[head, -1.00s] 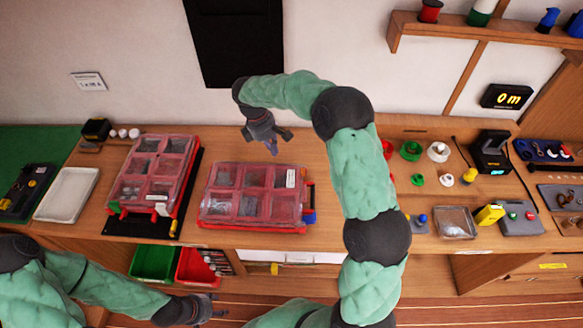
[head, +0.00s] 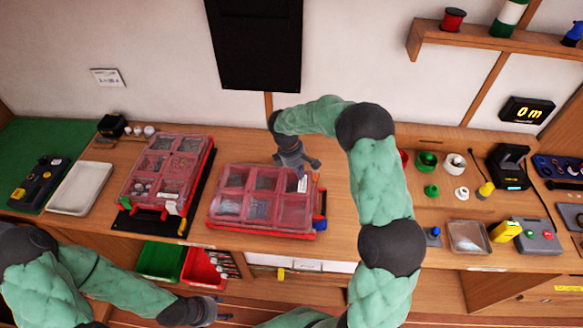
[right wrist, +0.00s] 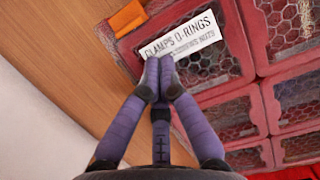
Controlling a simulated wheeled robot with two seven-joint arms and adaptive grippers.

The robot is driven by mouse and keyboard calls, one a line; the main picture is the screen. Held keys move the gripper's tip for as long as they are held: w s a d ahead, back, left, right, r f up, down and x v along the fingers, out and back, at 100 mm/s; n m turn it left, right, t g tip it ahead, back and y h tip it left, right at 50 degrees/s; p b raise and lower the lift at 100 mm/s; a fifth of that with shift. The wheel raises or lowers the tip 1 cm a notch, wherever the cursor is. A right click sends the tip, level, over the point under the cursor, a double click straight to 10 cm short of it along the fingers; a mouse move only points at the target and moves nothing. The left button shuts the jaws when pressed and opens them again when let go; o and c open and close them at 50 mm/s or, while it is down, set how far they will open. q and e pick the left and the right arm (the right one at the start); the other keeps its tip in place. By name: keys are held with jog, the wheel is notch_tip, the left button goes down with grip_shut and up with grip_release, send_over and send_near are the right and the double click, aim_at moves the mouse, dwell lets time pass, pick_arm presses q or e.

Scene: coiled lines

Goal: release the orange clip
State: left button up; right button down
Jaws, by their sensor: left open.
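The orange clip (right wrist: 127,18) is at the upper left of the right wrist view, at the edge of a red case (right wrist: 228,22) with clear compartment lids. I cannot make it out surely in the head view. The red case also shows in the head view (head: 212,223), flat on the bench. My right gripper (right wrist: 162,62) has its fingertips together with nothing seen between them. They are over the white "CLAMPS O-RINGS" label (right wrist: 185,36), apart from the clip in the picture. In the head view my right gripper (head: 303,170) is at the case's back right corner. My left gripper (head: 222,308) is low in front of the bench.
A second red case (head: 200,165) stands left on a black mat. A white tray (head: 80,190) is farther left. Green (head: 160,262) and red (head: 203,270) bins sit below the bench top. Spools and small devices fill the right side. The wall is close behind.

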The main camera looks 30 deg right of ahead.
jog(key=shift+s+d, duration=0.5)
jog(key=shift+d, duration=0.3)
jog(key=shift+d+r, duration=0.1)
jog(key=shift+s+d+r+y, duration=0.1)
jog(key=shift+s+d+y, duration=0.05)
jog(key=shift+y, duration=0.25)
